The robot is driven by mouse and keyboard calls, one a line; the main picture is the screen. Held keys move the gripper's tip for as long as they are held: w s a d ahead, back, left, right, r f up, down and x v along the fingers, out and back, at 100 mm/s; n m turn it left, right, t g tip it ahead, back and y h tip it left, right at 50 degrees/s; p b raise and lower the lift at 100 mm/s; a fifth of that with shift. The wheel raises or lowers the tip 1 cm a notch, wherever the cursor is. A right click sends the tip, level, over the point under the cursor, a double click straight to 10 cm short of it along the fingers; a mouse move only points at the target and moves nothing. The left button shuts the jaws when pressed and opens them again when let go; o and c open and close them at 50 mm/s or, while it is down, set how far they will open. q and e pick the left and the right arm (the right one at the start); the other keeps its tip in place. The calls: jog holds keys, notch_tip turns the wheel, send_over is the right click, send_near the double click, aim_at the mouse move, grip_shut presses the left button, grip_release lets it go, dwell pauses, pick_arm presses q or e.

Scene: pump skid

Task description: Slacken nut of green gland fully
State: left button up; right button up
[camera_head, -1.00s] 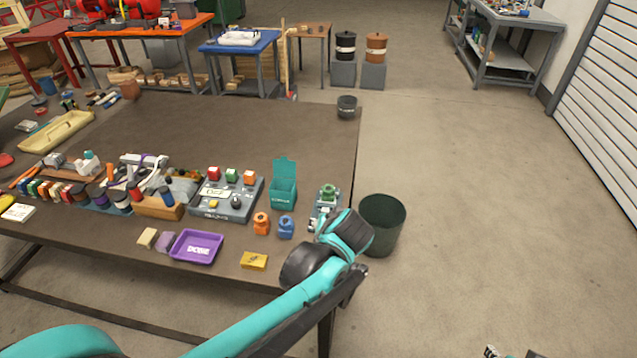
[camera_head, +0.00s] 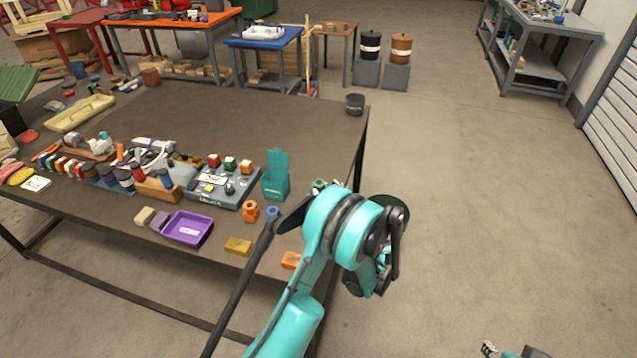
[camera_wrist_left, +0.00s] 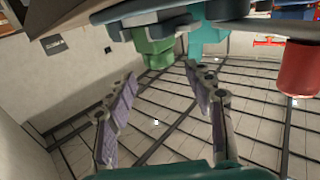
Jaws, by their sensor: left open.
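The green gland (camera_head: 318,185) shows as a small green piece near the right end of the table in the head view. My left arm hides most of its mount. In the left wrist view, which looks upside down, a green ribbed part (camera_wrist_left: 153,45), apparently the gland, hangs from a grey plate at the top. My left gripper (camera_wrist_left: 162,78) is open, with its two purple-padded fingers apart and nothing between them. The green part is beyond the fingertips, not between the pads. My right gripper (camera_head: 489,349) shows only in part at the bottom edge of the head view.
A teal open-lidded box (camera_head: 276,182), an orange piece (camera_head: 250,211) and a blue piece (camera_head: 272,212) stand left of the gland. A purple tray (camera_head: 187,228) and a yellow block (camera_head: 238,245) lie near the table's front edge.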

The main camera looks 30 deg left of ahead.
aim_at(318, 181)
pick_arm(q)
jog(key=b+x, duration=0.1)
jog(key=x, duration=0.4)
jog(key=shift+w+a, duration=0.2)
jog(key=shift+a, duration=0.15)
jog(key=c, duration=1.2)
